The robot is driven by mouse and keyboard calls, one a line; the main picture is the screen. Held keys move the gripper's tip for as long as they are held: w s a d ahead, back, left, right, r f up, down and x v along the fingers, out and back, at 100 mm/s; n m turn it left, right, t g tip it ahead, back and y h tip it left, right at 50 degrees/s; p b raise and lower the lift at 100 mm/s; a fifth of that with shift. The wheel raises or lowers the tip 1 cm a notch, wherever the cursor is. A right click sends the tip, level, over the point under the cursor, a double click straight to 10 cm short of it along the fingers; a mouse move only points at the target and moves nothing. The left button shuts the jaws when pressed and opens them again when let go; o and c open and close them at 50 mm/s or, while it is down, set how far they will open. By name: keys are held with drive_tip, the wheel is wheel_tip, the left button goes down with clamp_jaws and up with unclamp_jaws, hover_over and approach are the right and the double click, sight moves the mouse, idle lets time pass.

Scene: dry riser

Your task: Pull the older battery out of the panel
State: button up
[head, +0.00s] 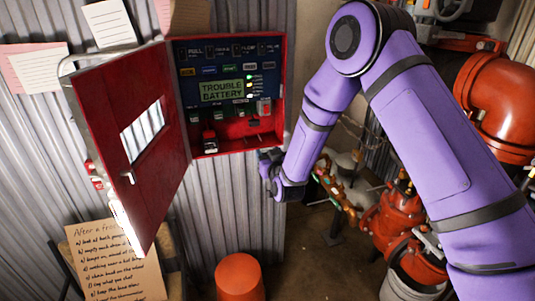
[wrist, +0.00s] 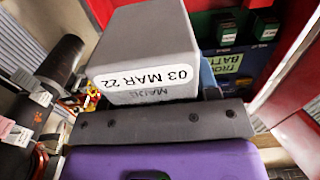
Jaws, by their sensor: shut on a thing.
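A grey block-shaped battery (wrist: 150,45) with a white label reading "03 MAR 22" fills the upper middle of the wrist view. My gripper (wrist: 205,92) is shut on it. In the head view my gripper (head: 269,167) is just below and right of the red panel's lower right corner, outside the box; the battery is not clear there. The red panel (head: 282,80) stands open, its display (head: 222,90) reading "TROUBLE BATTERY". A small dark and pale block (head: 209,143) sits at the panel's bottom left; I cannot tell what it is.
The panel's red door (head: 110,120) hangs open to the left. Red pipes and valves (head: 395,215) stand on the right. A handwritten board (head: 115,262) leans at the lower left, and an orange bucket-like object (head: 240,278) is below the panel.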

drive_tip(key=v, duration=0.7)
idle(1.2)
drive_tip(key=shift+r, duration=0.15)
